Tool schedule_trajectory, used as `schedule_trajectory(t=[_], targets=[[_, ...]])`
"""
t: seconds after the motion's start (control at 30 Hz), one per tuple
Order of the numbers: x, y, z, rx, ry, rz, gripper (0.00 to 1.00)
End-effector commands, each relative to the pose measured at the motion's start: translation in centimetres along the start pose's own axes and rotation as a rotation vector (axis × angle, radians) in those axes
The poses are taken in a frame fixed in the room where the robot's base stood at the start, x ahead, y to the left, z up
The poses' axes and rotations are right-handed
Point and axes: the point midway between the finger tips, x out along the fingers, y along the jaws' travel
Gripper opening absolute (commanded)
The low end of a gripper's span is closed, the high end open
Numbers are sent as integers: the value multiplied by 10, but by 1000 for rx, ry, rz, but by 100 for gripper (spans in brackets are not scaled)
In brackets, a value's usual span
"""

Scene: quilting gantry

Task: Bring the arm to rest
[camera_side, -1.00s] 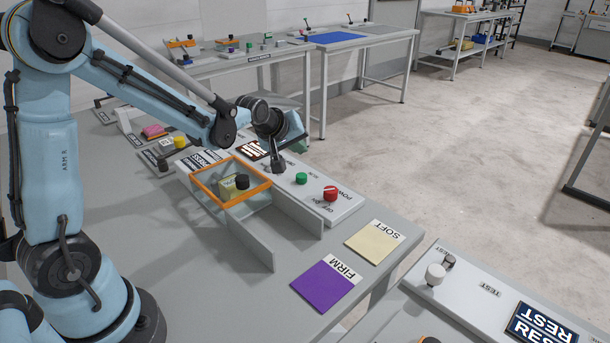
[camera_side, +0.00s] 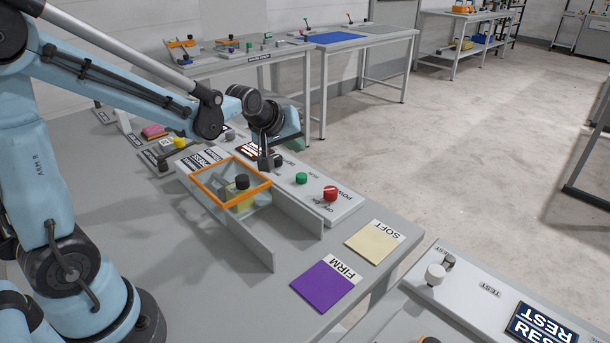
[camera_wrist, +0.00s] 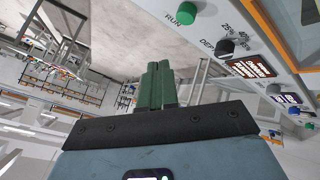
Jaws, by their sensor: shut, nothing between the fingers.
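My gripper (camera_wrist: 159,68) shows in the wrist view with its two green fingers close together, shut and empty. In the side view my blue arm reaches across the bench, and its black wrist is above the white control panel (camera_side: 318,201), behind the orange-framed press. The fingertips are hard to make out there.
Near my gripper are the orange frame (camera_side: 207,202) with clear walls, a green RUN button (camera_wrist: 187,12) and a red POWER knob (camera_side: 330,193). A purple FIRM card (camera_side: 323,287) and cream SOFT card (camera_side: 374,243) lie in front. Floor beyond is open.

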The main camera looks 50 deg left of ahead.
Motion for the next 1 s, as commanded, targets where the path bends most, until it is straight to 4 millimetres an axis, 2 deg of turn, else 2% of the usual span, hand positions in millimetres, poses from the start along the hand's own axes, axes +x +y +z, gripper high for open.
schedule_trajectory(t=[0.03,0.2,0.5,0.73,1.0], targets=[[-15,2,9,55,-14,2,0],[-58,2,38,249,-61,8,0],[-114,-16,95,584,-138,33,0],[-132,-31,124,750,-173,51,0],[-136,-34,130,787,-181,56,0]])
